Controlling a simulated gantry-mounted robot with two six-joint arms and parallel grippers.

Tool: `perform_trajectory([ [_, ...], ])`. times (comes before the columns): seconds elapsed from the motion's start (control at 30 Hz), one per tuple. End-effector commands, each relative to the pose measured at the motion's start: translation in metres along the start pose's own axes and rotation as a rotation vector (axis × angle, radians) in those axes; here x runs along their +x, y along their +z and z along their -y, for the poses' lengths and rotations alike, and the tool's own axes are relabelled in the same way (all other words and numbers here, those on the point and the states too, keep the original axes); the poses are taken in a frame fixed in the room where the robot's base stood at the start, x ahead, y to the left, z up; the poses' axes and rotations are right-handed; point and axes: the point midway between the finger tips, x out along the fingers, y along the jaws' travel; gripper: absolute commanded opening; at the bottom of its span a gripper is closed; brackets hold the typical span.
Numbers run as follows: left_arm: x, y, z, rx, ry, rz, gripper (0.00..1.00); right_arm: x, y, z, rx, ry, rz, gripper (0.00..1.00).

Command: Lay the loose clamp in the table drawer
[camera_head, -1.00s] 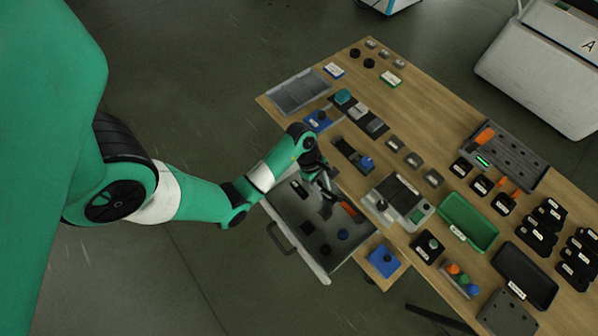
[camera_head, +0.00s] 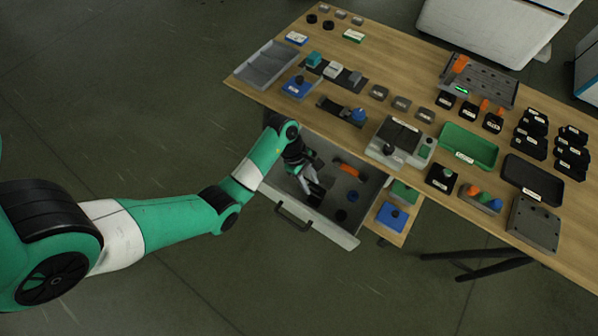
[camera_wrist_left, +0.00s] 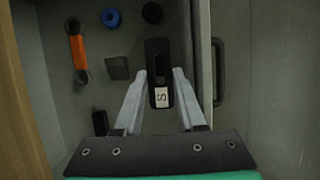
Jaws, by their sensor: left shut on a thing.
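The loose clamp (camera_wrist_left: 158,75) is a black, long piece with a white label marked S. My left gripper (camera_wrist_left: 164,74) is shut on it, with one finger on each side. In the head view my left gripper (camera_head: 316,192) reaches down into the open table drawer (camera_head: 335,233), near its handle side. The drawer is grey, and its wall also shows in the left wrist view (camera_wrist_left: 200,60). I cannot tell whether the clamp touches the drawer floor. My right gripper is not in view.
In the drawer lie an orange-handled piece (camera_wrist_left: 78,50), a blue ring (camera_wrist_left: 111,17), a black ring (camera_wrist_left: 152,12), a grey block (camera_wrist_left: 117,67) and a black piece (camera_wrist_left: 100,122). The wooden table (camera_head: 400,85) behind holds trays and many small parts, including a green tray (camera_head: 468,148).

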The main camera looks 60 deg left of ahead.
Motion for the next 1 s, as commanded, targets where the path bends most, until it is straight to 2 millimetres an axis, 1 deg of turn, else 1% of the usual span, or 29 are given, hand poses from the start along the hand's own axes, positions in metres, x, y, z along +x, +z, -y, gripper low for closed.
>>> perform_trajectory([
  [0.03, 0.007, -0.02, -0.003, -0.008, 0.004, 0.0, 0.0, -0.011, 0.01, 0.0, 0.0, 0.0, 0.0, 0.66],
  [0.1, 0.008, -0.042, -0.005, -0.007, 0.004, 0.0, 0.0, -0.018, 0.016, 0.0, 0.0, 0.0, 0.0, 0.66],
  [0.17, 0.009, -0.061, -0.006, -0.007, 0.004, 0.001, 0.0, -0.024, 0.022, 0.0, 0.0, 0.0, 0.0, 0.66],
  [0.2, 0.018, -0.071, -0.007, -0.006, 0.001, 0.001, 0.0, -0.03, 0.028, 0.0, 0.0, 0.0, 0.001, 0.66],
  [0.3, 0.029, -0.093, -0.009, -0.004, 0.002, 0.001, 0.0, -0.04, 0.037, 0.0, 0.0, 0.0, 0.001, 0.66],
  [0.33, 0.031, -0.098, -0.009, -0.003, 0.002, 0.001, 0.0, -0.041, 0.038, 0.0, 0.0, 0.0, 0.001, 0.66],
  [0.43, 0.033, -0.107, -0.01, -0.001, 0.002, 0.001, 0.0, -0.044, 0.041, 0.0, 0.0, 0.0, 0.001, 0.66],
  [0.6, 0.033, -0.11, -0.01, 0.001, 0.001, 0.001, 0.0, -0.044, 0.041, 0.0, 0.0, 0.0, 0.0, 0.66],
  [0.67, 0.038, -0.115, -0.01, -0.001, 0.001, 0.001, 0.0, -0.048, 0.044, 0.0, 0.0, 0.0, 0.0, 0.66],
  [0.7, 0.042, -0.121, -0.011, -0.002, 0.001, 0.001, 0.0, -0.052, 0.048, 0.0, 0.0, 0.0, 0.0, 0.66],
  [0.8, 0.063, -0.13, -0.01, 0.0, 0.001, 0.0, 0.0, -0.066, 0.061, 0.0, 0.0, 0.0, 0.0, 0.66],
  [0.83, 0.067, -0.131, -0.01, 0.001, 0.001, 0.0, 0.0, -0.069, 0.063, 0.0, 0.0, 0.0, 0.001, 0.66],
  [0.9, 0.07, -0.132, -0.011, 0.001, 0.001, 0.0, 0.0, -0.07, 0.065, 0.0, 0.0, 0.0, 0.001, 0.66],
  [1.0, 0.066, -0.131, -0.011, 0.001, 0.001, 0.0, 0.0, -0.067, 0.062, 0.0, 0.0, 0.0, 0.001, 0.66],
])
